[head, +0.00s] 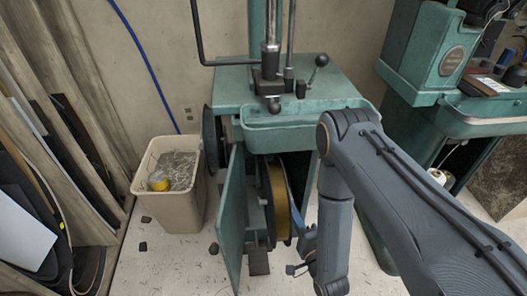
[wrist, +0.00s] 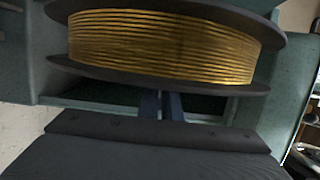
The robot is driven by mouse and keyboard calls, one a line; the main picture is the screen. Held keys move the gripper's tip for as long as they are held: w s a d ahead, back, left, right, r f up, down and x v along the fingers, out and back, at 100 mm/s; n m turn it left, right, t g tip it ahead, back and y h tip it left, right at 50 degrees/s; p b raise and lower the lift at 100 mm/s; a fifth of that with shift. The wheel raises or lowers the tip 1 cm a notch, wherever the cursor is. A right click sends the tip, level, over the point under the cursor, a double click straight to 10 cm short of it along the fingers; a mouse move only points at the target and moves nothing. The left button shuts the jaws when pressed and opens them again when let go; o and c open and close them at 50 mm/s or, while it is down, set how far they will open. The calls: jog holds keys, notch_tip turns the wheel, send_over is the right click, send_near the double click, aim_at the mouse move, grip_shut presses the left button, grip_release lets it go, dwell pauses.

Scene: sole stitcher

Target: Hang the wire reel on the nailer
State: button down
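The wire reel (head: 277,200) has dark flanges and a gold wire winding. In the head view it stands on edge in the open lower cabinet of the green machine (head: 310,100) in the middle, probably the nailer. In the wrist view the reel (wrist: 165,40) fills the top, close to the camera. My gripper (head: 300,243) is at the reel's lower right. In the wrist view its two blue fingers (wrist: 161,103) lie close together and run up to the near flange. The flange hides their tips, so a grip on it cannot be told. The reel's mounting is hidden.
The green cabinet door (head: 232,220) stands open left of the reel. A beige bin (head: 170,212) with wire scraps and a yellow item stands further left. Another green machine (head: 430,50) is at the right. Boards lean at far left. Small dark scraps lie on the floor.

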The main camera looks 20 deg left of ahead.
jog(key=shift+s+d+r+p, duration=0.15)
jog(key=shift+s+p, duration=0.05)
jog(key=shift+p, duration=0.45)
jog(key=s+d+p, duration=0.5)
jog(key=s+p, duration=0.4)
jog(key=p, duration=0.6)
jog(key=shift+d+p, duration=0.3)
dwell(1.0)
jog(key=shift+s+d, duration=0.1)
jog(key=shift+d, duration=0.05)
dwell(0.5)
